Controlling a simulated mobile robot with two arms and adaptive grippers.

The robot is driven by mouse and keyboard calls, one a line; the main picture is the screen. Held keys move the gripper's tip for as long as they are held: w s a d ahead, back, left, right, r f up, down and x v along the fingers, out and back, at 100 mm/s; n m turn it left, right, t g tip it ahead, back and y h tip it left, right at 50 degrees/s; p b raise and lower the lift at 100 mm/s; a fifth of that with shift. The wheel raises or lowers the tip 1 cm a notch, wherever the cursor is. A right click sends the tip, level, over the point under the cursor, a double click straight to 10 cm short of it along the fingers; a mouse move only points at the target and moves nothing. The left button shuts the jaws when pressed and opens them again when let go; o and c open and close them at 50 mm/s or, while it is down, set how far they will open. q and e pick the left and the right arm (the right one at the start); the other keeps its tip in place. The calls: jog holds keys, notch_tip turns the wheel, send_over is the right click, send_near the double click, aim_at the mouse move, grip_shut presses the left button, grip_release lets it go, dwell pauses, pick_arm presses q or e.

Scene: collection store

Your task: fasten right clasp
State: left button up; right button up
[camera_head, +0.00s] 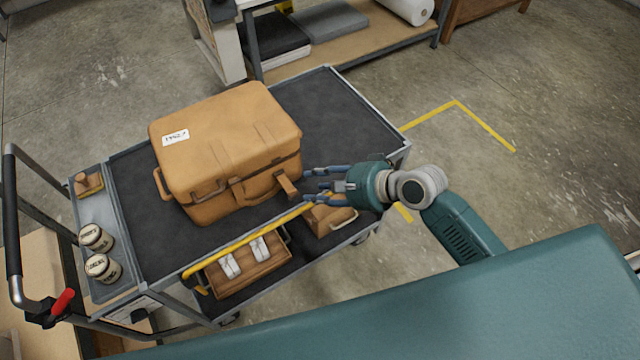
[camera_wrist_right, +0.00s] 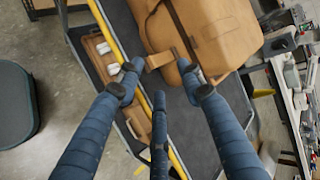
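A tan leather case (camera_head: 225,140) with a white label stands closed on the dark top of a cart. Its right clasp (camera_head: 287,186) is a tan strap end sticking out from the front face near the right corner. My right gripper (camera_head: 314,186) is just right of this clasp, fingers spread and pointing at it. In the right wrist view, the clasp (camera_wrist_right: 158,61) shows between the open fingertips (camera_wrist_right: 159,69), with no clear grip on it. The case's handle (camera_head: 250,188) is left of the clasp. My left gripper is not in view.
A yellow rail (camera_head: 245,240) runs along the cart's front edge below my right gripper. A wooden box (camera_head: 247,270) with white items is on the lower shelf. Two jars (camera_head: 100,267) stand in the left tray. The cart top right of the case is clear.

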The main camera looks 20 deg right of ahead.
jog(key=shift+s+d+r, duration=0.1)
jog(key=shift+d+r, duration=0.05)
jog(key=shift+r, duration=0.05)
dwell(0.4)
